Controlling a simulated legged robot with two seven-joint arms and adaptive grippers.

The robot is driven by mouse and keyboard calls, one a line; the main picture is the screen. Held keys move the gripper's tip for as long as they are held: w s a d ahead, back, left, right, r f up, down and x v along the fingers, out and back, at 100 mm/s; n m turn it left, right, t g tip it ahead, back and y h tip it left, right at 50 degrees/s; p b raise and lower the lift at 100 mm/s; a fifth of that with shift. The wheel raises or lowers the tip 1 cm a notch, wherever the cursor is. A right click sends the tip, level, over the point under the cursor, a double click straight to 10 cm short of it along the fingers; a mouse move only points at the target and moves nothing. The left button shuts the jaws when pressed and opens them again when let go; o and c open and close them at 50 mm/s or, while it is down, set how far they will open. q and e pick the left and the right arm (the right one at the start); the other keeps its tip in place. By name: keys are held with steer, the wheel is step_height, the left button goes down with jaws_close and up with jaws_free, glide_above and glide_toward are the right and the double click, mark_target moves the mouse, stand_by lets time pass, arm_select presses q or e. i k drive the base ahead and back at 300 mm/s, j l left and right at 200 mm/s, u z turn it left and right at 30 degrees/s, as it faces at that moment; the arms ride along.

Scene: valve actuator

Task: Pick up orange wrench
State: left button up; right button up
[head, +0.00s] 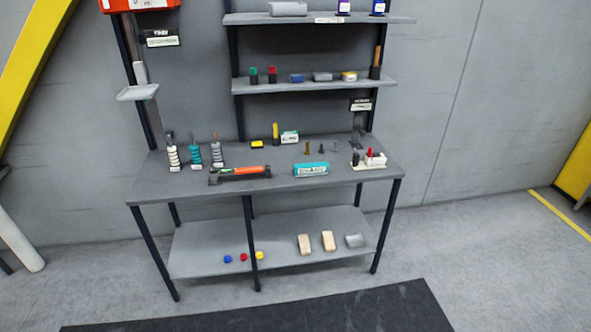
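A long tool with an orange middle (240,171), which looks like the orange wrench, lies near the front edge of the grey workbench (340,184), left of centre. It lies roughly crosswise, with dark parts at its left end and underneath. Its jaw shape is too small to make out. Neither of my grippers shows in the head view, and nothing is seen touching the tool.
A teal box (311,169) sits right of the tool. Several spring-like stacks (195,155) stand behind it to the left. Shelves (315,83) rise above the bench's back. A lower shelf (210,242) holds small items. A dark mat (270,318) lies on the floor in front.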

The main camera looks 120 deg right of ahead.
mark_target(214, 177)
steer(key=z, duration=3.45)
steer(key=i+j, duration=0.45)
steer(key=i+j+z, duration=0.1)
steer(key=i+j, duration=0.3)
steer(key=i, duration=0.3)
